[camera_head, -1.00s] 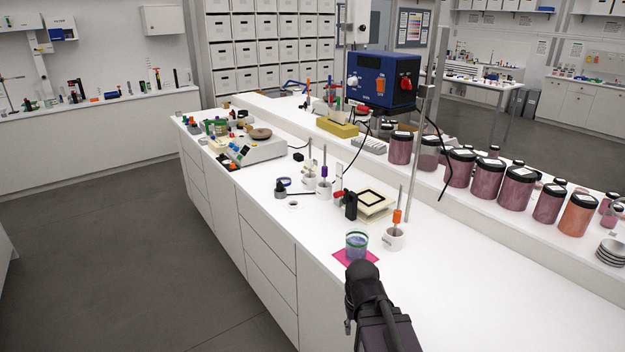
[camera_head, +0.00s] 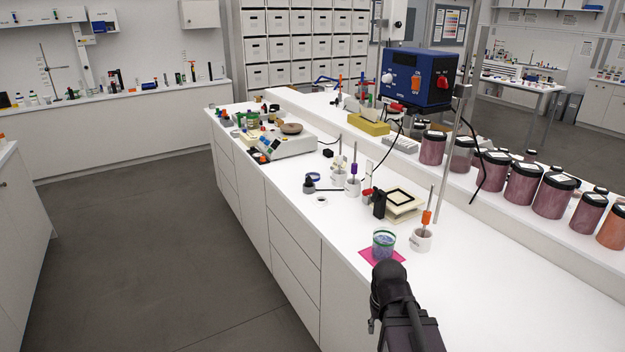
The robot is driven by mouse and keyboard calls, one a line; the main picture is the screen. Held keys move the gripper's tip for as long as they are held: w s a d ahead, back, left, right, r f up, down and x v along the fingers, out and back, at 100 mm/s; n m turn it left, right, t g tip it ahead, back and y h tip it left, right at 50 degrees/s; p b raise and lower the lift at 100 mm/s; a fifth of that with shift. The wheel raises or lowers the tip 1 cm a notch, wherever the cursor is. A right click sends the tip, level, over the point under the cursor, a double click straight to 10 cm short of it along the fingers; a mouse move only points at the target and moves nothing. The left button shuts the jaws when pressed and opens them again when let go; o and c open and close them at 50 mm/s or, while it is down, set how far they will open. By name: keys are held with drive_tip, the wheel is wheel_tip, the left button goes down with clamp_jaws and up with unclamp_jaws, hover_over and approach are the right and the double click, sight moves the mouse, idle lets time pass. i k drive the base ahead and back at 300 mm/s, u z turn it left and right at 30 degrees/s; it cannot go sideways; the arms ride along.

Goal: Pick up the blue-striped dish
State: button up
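A small round blue-rimmed dish (camera_head: 313,177) lies on the white bench, left of the white pots with upright rods. It is too small to make out stripes, so I cannot tell for sure that it is the blue-striped dish. My black arm reaches in from the bottom edge, over the front of the bench. The fingers of my gripper do not show. The arm's rounded dark end is just in front of a pink square, well nearer to me than the blue-rimmed dish.
A glass with blue contents and a green rim (camera_head: 383,243) stands on the pink square (camera_head: 370,256). A white pot (camera_head: 421,241) with an orange-marked rod is beside it. The bench front at lower right is clear.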

sight(315, 174)
drive_tip(key=u, duration=1.5)
drive_tip(key=i, duration=2.95)
